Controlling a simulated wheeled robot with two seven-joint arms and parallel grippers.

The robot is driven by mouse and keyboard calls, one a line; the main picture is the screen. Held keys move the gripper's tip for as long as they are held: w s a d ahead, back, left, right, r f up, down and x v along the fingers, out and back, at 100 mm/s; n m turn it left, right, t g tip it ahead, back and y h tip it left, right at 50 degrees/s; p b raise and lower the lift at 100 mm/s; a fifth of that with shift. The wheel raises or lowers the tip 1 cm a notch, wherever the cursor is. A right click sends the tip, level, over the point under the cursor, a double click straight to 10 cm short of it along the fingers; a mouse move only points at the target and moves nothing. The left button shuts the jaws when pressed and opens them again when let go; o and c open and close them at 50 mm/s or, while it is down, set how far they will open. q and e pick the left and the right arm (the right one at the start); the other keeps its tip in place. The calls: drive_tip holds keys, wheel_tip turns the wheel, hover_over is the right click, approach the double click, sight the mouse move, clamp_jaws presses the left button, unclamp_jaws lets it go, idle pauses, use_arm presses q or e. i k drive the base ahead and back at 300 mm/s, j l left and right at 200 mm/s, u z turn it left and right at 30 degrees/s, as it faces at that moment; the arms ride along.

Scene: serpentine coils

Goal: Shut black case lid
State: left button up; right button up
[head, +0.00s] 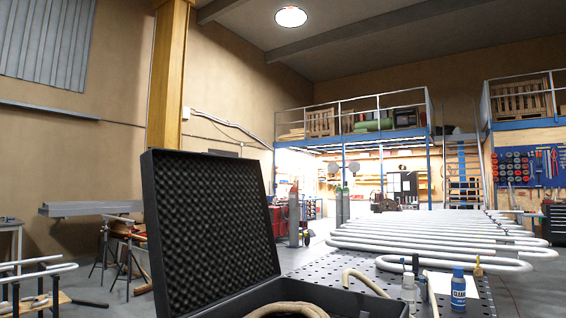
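The black case stands open at the bottom of the head view, on a dark perforated table. Its lid (210,232) is raised and leans back a little, with grey egg-crate foam facing me. The case's lower part (345,303) is cut off by the bottom edge of the picture. A beige coiled hose or tube (288,309) shows inside it. Neither of my grippers is in view, so I see nothing touching the lid.
The perforated table (325,268) carries a blue spray can (458,289), a clear bottle (408,291) and a bent beige tube (365,283) right of the case. White serpentine pipes (440,243) lie behind. The air left of the lid looks clear.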

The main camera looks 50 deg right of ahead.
sight(211, 242)
drive_tip(key=i+l+z, duration=0.1)
drive_tip(key=i+z, duration=0.6)
drive_tip(key=z, duration=0.15)
drive_tip(key=i+j+z, duration=0.15)
drive_tip(key=i+z, duration=0.3)
drive_tip(key=k, duration=0.05)
